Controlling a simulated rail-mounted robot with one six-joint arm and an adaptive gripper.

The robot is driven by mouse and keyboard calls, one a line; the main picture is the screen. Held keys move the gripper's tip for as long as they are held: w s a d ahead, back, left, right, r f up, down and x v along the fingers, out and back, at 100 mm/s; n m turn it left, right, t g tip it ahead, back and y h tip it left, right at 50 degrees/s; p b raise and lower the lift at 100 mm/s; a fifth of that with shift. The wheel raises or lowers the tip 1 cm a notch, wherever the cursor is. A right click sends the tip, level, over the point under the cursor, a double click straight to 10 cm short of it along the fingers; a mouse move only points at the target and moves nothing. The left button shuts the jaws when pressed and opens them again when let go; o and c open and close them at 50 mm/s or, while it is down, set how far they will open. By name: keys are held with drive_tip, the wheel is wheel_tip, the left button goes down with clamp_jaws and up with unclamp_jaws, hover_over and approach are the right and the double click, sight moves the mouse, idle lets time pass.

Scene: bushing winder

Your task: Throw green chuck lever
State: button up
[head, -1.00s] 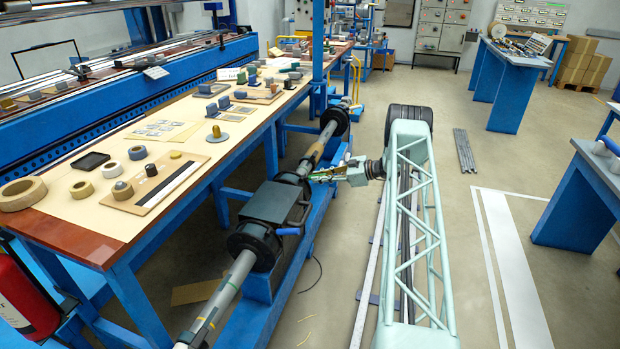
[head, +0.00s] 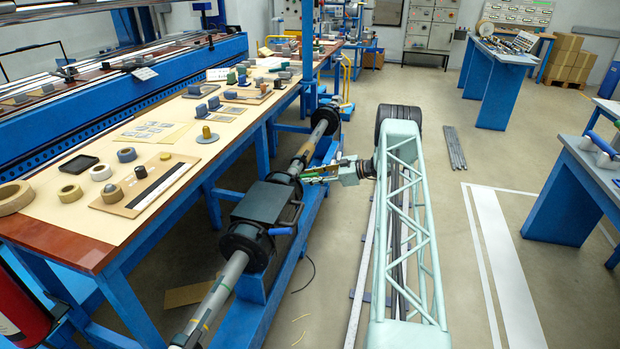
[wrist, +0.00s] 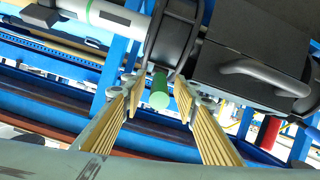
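The green chuck lever (wrist: 160,92) points toward the wrist camera, below the dark round chuck (wrist: 172,40). My gripper (wrist: 162,90) is open, with one ribbed finger on each side of the lever. Gaps show between the lever and both fingers, so it is not gripped. In the head view my gripper (head: 305,178) reaches left to the far chuck (head: 286,180) on the winder shaft. The lever is hard to make out there among the fingers.
A dark box housing (head: 262,201) with a bar handle (wrist: 265,75) sits beside the chuck. A nearer chuck (head: 246,243) has a blue lever (head: 282,231). A red-ended handle (wrist: 268,133) shows at right in the wrist view.

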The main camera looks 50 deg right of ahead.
drive_tip(key=shift+s, duration=0.1)
drive_tip(key=v, duration=1.2)
idle(0.7)
